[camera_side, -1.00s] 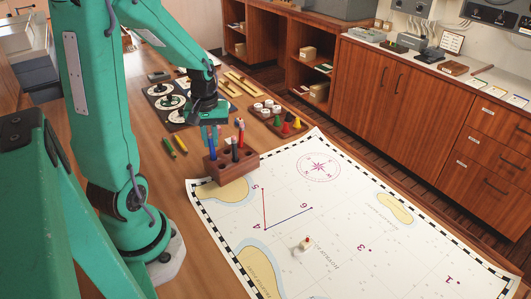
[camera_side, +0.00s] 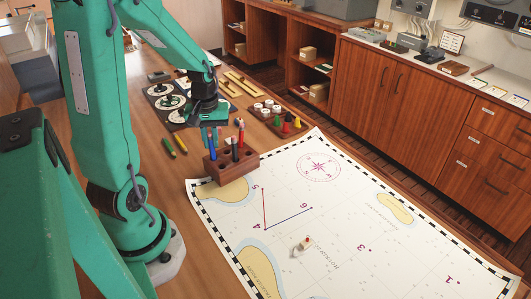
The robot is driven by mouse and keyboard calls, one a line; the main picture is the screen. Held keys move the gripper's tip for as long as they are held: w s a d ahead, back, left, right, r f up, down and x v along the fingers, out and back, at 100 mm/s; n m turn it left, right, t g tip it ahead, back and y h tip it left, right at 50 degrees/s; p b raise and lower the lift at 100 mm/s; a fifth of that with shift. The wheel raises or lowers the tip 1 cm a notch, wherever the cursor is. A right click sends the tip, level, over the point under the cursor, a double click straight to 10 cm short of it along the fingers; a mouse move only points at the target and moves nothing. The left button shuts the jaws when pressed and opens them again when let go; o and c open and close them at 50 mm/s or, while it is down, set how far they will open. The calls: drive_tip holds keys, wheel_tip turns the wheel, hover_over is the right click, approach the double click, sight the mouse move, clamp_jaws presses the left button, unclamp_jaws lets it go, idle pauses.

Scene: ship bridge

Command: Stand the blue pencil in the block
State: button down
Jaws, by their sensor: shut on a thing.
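The wooden block (camera_side: 222,170) with holes in its top stands at the left edge of the chart. A dark pencil (camera_side: 234,150) and a red pencil (camera_side: 240,132) stand upright in it. My gripper (camera_side: 208,125) is just above and behind the block's left end. It is shut on the blue pencil (camera_side: 205,138), which is about upright. The pencil's lower end is near the block's top at the left; I cannot tell whether it is in a hole.
A small white piece (camera_side: 302,246) is on the chart (camera_side: 330,200), which is otherwise mostly clear.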

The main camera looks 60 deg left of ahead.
drive_tip(key=shift+f, duration=0.4)
idle(0.6)
drive_tip(key=c, duration=1.4)
unclamp_jaws()
drive_tip(key=shift+o, duration=0.2)
drive_tip(key=shift+r, duration=0.15)
drive_tip(key=shift+r, duration=3.8)
drive_tip(key=s+d+r+m+t, duration=0.2)
drive_tip(key=d+r+m, duration=0.2)
drive_tip(key=d, duration=0.5)
drive_tip(key=s+d+r+m+t, duration=0.1)
drive_tip(key=d+r+m+t, duration=0.2)
drive_tip(key=d+m, duration=0.5)
drive_tip(key=shift+s+d+r, duration=0.35)
drive_tip(key=shift+d+r, duration=0.2)
drive_tip(key=shift+r, duration=0.25)
